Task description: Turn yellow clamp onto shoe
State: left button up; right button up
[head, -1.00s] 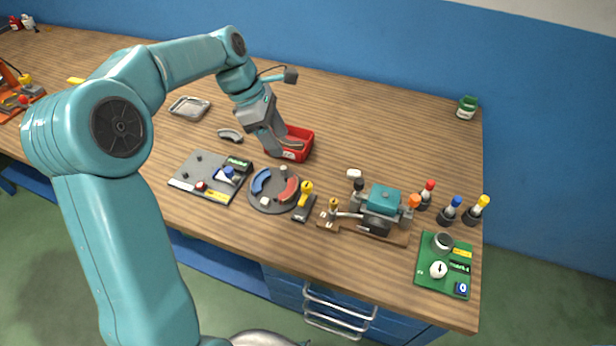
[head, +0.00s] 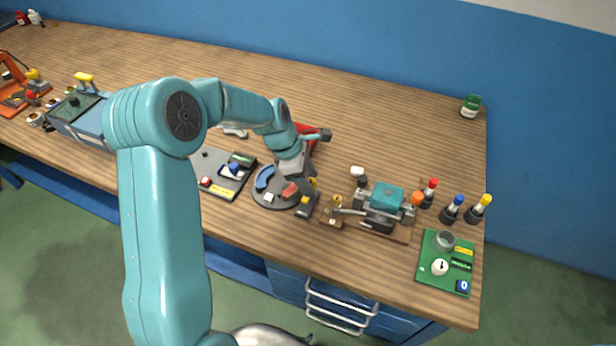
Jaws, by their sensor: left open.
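A round dark grey plate (head: 268,204) lies on the bench and carries a blue curved shoe (head: 264,178) on its left and a red shoe (head: 289,190) on its right. The yellow clamp (head: 313,183) stands at the plate's right edge on a black base (head: 306,206). My left gripper (head: 294,176) is open, pointing down over the red shoe, close beside the yellow clamp. It hides part of the shoe and of the clamp; I cannot tell if it touches either. My right gripper is not in view.
A red bin (head: 309,135) stands behind my left gripper, partly hidden. A grey board (head: 217,189) with small parts lies left of the plate. A teal-topped vise-like fixture (head: 387,198) on a wooden base stands to the right.

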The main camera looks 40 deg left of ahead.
pick_arm(q)
jog(key=shift+w, duration=0.1)
jog(key=shift+c, duration=0.6)
grip_shut()
